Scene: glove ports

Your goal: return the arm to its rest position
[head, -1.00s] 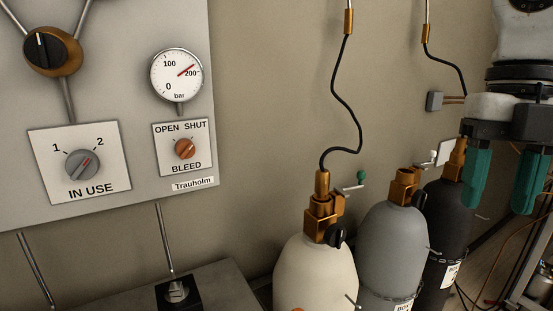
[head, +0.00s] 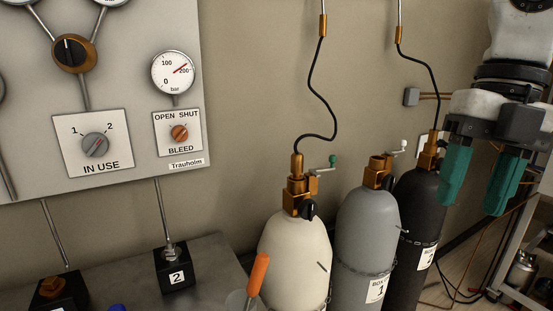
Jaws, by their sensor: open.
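My gripper (head: 481,182) hangs at the right of the head view, its two green fingers pointing down and spread apart with nothing between them. The left finger overlaps the black cylinder (head: 410,235) in the picture; I cannot tell the distance between them. My arm comes down from the top right corner above the gripper.
A white cylinder (head: 295,243) and a grey cylinder (head: 366,235) stand left of the black one. A wall panel (head: 130,40) with gauge and knobs is at upper left. A bench (head: 215,258) holds a block marked 2 (head: 176,268). A metal rack (head: 520,255) stands at right.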

